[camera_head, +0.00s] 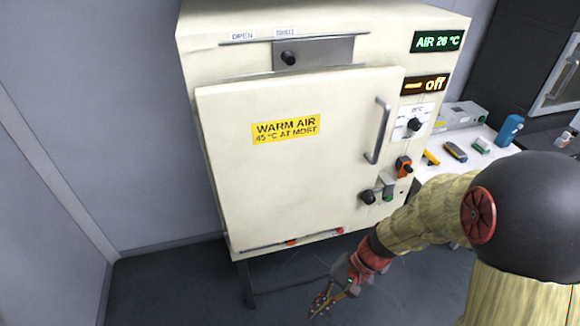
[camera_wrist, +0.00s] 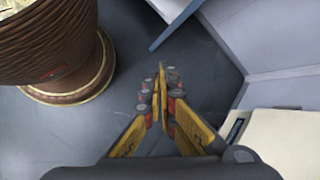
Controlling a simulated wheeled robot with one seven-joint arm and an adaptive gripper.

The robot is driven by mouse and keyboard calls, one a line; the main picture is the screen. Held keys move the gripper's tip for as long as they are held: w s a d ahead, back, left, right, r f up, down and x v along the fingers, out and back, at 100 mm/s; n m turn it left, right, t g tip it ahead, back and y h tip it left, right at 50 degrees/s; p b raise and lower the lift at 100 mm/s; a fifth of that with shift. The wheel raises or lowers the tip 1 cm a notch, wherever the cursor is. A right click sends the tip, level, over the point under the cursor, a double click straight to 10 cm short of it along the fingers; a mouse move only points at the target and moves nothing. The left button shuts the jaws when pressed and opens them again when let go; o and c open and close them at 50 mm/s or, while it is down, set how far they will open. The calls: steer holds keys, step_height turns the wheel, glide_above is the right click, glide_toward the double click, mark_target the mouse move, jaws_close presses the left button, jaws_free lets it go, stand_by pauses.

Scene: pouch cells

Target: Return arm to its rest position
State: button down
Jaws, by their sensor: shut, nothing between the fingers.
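My arm reaches in from the right side of the head view. My gripper (camera_head: 322,302) hangs low in front of the warm-air cabinet (camera_head: 270,190), below its door and apart from it. In the wrist view my gripper (camera_wrist: 162,78) has its yellow fingers brought together at the tips, with nothing between them. It points down toward the bare floor (camera_wrist: 115,110). The cabinet door (camera_head: 290,175) is shut, and its displays read "AIR 26 °C" and "off".
A white table (camera_head: 455,170) with small tools and a blue container (camera_head: 509,130) stands right of the cabinet, partly behind my arm. A brown ribbed pot-like object (camera_wrist: 50,45) is at upper left in the wrist view. Grey walls (camera_head: 100,100) stand at left.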

steer(key=s+d+r+n+t+h+p, duration=0.1)
steer(key=d+r+t+h, duration=0.1)
steer(key=r, duration=0.7)
steer(key=s+d+r+n+t+h+p, duration=0.1)
steer(key=d+r+t, duration=0.3)
steer(key=r, duration=0.6)
steer(key=s+d+r+n+t+h+p, duration=0.1)
steer(key=d+r+n+t+h, duration=0.1)
steer(key=d+r, duration=0.4)
step_height(320, 180, up, 4)
steer(key=shift+s+f+n+t+h, duration=0.3)
steer(key=shift+n+t+h, duration=0.15)
steer(key=shift+h, duration=0.45)
